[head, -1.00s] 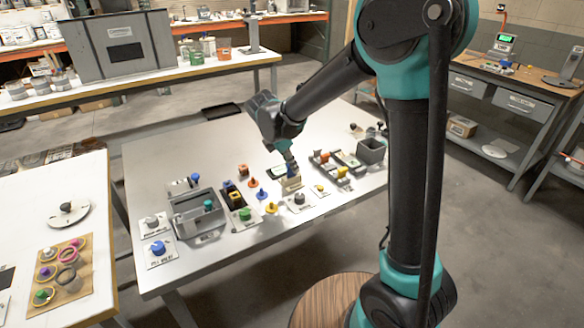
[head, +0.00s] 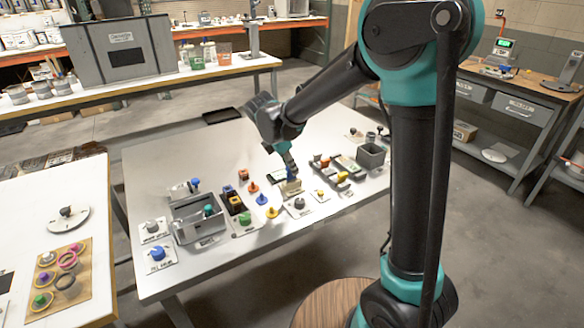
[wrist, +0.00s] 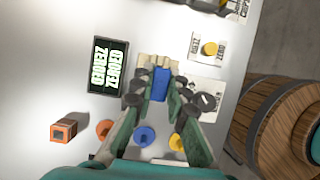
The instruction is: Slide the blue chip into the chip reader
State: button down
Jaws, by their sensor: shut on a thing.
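My gripper (wrist: 159,100) is shut on the blue chip (wrist: 161,84), which stands between its fingertips in the wrist view. The beige chip reader (wrist: 158,61) is right at the fingertips, around the chip's far end in that view. I cannot tell how deep the chip sits in it. In the head view, my gripper (head: 288,164) points down over the reader (head: 290,187), and the chip is mostly hidden by the fingers. A dark display (wrist: 109,66) with pale green letters lies left of the reader in the wrist view.
A grey knob (wrist: 206,101) on a white plate is close to the right fingers. A yellow button (wrist: 210,48), an orange block (wrist: 63,130) and orange, blue and yellow pegs stand nearby. A grey bin (head: 190,226) stands left. The table's back left is clear.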

jog(key=shift+f, duration=1.35)
jog(key=shift+r, duration=0.1)
dwell(0.5)
jog(key=shift+r, duration=1.25)
